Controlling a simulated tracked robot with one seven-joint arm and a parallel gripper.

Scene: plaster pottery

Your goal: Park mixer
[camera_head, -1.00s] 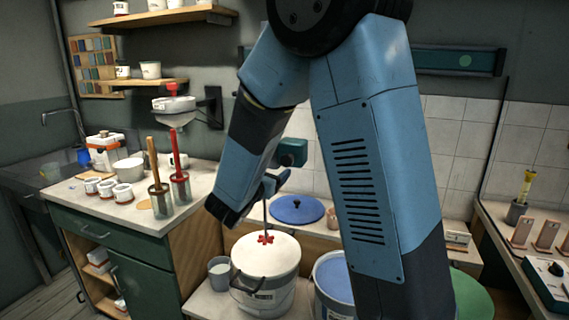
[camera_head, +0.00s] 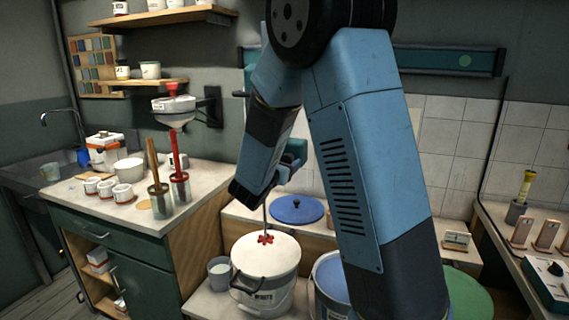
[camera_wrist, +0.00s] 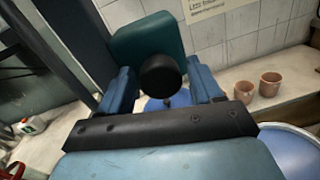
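The mixer has a teal head (camera_head: 296,150), partly hidden behind my arm. A thin shaft leads down to a red paddle hub (camera_head: 265,239) over the white bucket (camera_head: 268,285). In the wrist view the teal head (camera_wrist: 150,45) stands ahead, with a round black end (camera_wrist: 160,75) facing me. My gripper (camera_wrist: 163,82) is open, its blue fingers spread to either side of this black end. A narrow gap shows at the right finger; contact at the left one is unclear. In the head view my gripper (camera_head: 284,174) is beside the mixer and partly hidden.
Two terracotta pots (camera_wrist: 257,88) stand right in the wrist view. A tool-laden counter (camera_head: 125,210) lies left.

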